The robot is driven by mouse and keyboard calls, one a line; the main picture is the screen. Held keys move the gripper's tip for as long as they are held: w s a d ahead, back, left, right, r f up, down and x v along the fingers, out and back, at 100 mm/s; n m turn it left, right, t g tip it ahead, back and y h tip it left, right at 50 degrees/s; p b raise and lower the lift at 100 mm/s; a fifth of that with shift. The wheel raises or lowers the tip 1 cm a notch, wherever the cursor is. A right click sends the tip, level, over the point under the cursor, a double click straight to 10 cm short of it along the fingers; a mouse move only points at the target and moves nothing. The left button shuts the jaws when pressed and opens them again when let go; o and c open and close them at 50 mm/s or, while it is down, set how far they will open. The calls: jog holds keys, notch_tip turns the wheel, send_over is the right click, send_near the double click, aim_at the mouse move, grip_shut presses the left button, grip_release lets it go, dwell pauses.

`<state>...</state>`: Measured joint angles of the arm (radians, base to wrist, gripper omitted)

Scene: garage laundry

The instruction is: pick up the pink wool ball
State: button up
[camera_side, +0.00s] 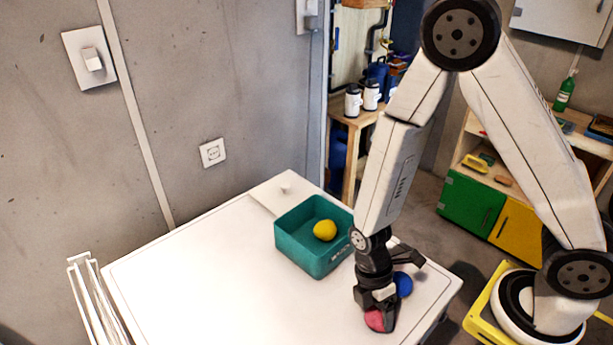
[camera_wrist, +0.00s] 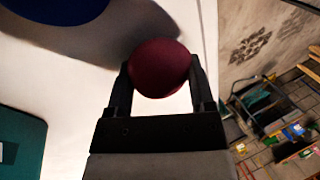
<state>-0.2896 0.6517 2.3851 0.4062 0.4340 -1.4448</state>
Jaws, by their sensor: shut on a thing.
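The pink wool ball (camera_side: 374,319) is at the lower end of my gripper (camera_side: 380,312) in the side view, near the front right part of the white top. In the wrist view the ball (camera_wrist: 159,68) looks dark red and sits between the two fingertips of my gripper (camera_wrist: 160,82), which is shut on it. The fingers hide part of the ball in the side view. I cannot tell whether the ball touches the white top.
A blue ball (camera_side: 403,284) lies just right of my gripper; it also shows in the wrist view (camera_wrist: 62,4). A teal bin (camera_side: 297,256) holding a yellow ball (camera_side: 325,230) stands behind left. The white top (camera_side: 215,290) is clear at left.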

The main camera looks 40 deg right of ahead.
jog(key=shift+r, duration=0.15)
jog(key=shift+r, duration=4.85)
jog(key=shift+w+d+r, duration=0.1)
jog(key=shift+w+r, duration=0.1)
jog(key=shift+w, duration=0.35)
jog(key=w+d+r, duration=0.3)
jog(key=w+d, duration=0.1)
jog(key=w, duration=0.3)
jog(key=w+f, duration=0.2)
jog(key=w, duration=0.2)
jog(key=w+a+f, duration=0.1)
jog(key=w+f, duration=0.2)
jog(key=w, duration=0.2)
jog(key=w+f, duration=0.2)
jog(key=w, duration=0.2)
jog(key=shift+w+a+f, duration=0.15)
jog(key=shift+a+f, duration=0.05)
jog(key=shift+f, duration=0.15)
jog(key=shift+w+a+f, duration=0.1)
jog(key=shift+w+f, duration=0.4)
jog(key=shift+f, duration=0.05)
